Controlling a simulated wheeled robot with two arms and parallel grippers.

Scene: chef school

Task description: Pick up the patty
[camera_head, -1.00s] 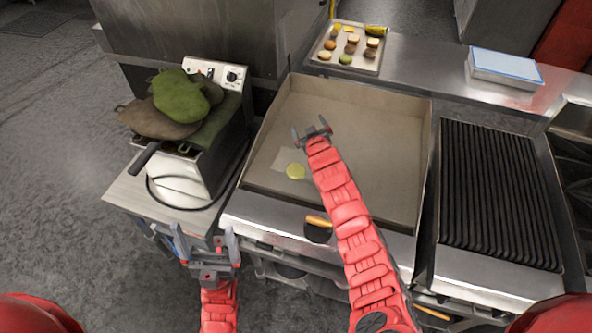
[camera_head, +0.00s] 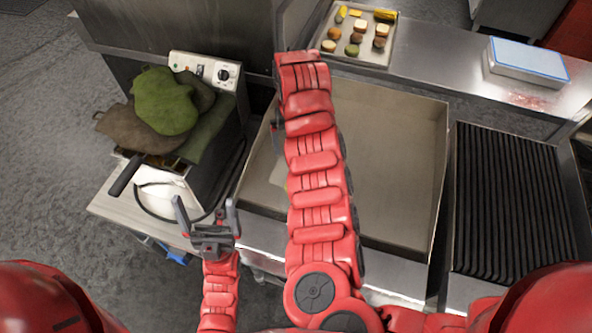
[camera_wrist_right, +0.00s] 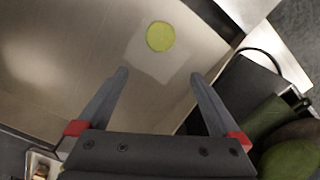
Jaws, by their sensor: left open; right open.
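A flat, round yellow-green disc (camera_wrist_right: 160,36) lies on a pale square sheet on the griddle (camera_head: 395,150). In the head view my right arm hides nearly all of it. I cannot tell whether it is the patty. Several small round food pieces, some brown (camera_head: 352,50), sit on a tray (camera_head: 370,59) behind the griddle; a patty may be among them. My right gripper (camera_wrist_right: 158,76) is open and empty above the griddle, with the disc beyond its fingertips. The arm hides this gripper in the head view. My left gripper (camera_head: 205,206) is open and empty, near the fryer's front.
A fryer (camera_head: 165,190) with green and brown cloth-like items (camera_head: 165,103) on top stands left of the griddle. A ribbed grill (camera_head: 510,200) is at the right.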

